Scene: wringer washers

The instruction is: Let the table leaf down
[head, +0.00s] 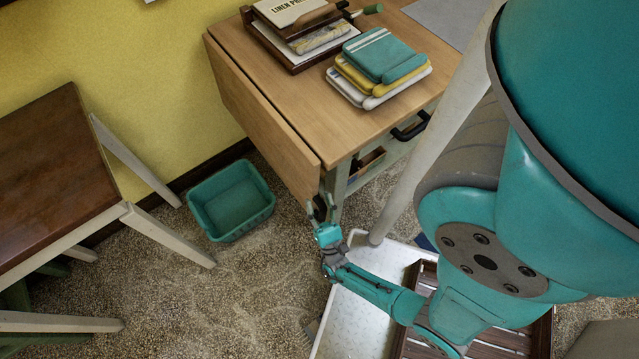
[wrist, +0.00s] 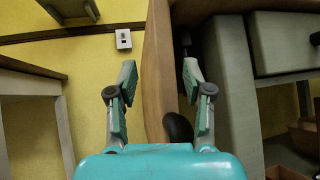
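The wooden table (head: 325,101) stands against the yellow wall. Its leaf (head: 262,123) hangs steeply down along the table's left side in the head view. My gripper (head: 325,208) is low at the leaf's near lower corner. In the wrist view my gripper (wrist: 160,75) is open, and the leaf (wrist: 158,45) shows nearly edge-on and upright between the two fingers. A gap shows beside the left finger; I cannot tell whether the right finger touches anything. A dark rounded part (wrist: 178,128) sits just right of the leaf, low between the fingers.
On the tabletop are folded cloths (head: 382,62) and a wooden tray (head: 305,35) with papers. A teal bin (head: 230,203) stands on the floor left of the leaf. A brown-topped table (head: 45,165) is at far left. A white tray (head: 350,320) lies below my arm.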

